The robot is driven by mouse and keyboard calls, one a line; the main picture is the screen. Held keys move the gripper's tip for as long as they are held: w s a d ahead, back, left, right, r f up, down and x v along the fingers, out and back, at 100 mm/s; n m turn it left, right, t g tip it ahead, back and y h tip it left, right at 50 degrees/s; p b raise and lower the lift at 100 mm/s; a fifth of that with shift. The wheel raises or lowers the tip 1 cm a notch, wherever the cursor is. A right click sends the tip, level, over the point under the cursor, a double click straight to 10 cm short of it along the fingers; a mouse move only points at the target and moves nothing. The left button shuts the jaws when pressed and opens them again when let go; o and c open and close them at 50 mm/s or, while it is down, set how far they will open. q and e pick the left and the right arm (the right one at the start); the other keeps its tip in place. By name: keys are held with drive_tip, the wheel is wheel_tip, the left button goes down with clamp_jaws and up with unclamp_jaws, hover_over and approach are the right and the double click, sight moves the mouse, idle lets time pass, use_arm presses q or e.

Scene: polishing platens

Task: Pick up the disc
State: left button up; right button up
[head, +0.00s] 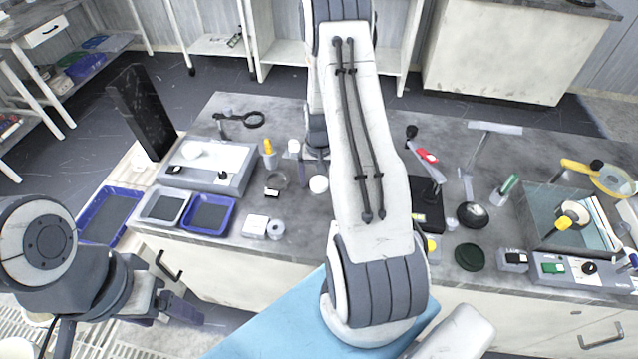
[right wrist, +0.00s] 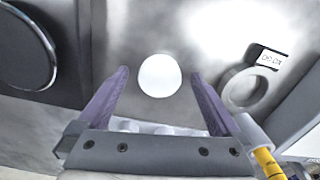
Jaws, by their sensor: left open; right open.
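A small white disc (head: 319,184) lies flat on the grey benchtop, just left of my right arm in the head view. It also shows in the right wrist view (right wrist: 160,76), where it lies between and beyond the fingertips of my right gripper (right wrist: 160,73). That gripper is open and empty, and its two purple fingers stand either side of the disc in the picture. My left gripper (head: 181,308) is open at the lower left, in front of the bench and away from the disc.
A ring with a labelled block (right wrist: 242,88) lies beside the disc. A yellow-topped bottle (head: 269,154) stands behind it. A grey device (head: 207,165) and blue trays (head: 209,214) are to the left. A dark round pad (head: 469,257) and a glass-sided box (head: 570,215) are to the right.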

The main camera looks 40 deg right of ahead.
drive_tip(key=shift+c, duration=0.3)
drive_tip(key=c, duration=1.5)
drive_tip(key=shift+o, duration=0.2)
drive_tip(key=shift+r, duration=0.1)
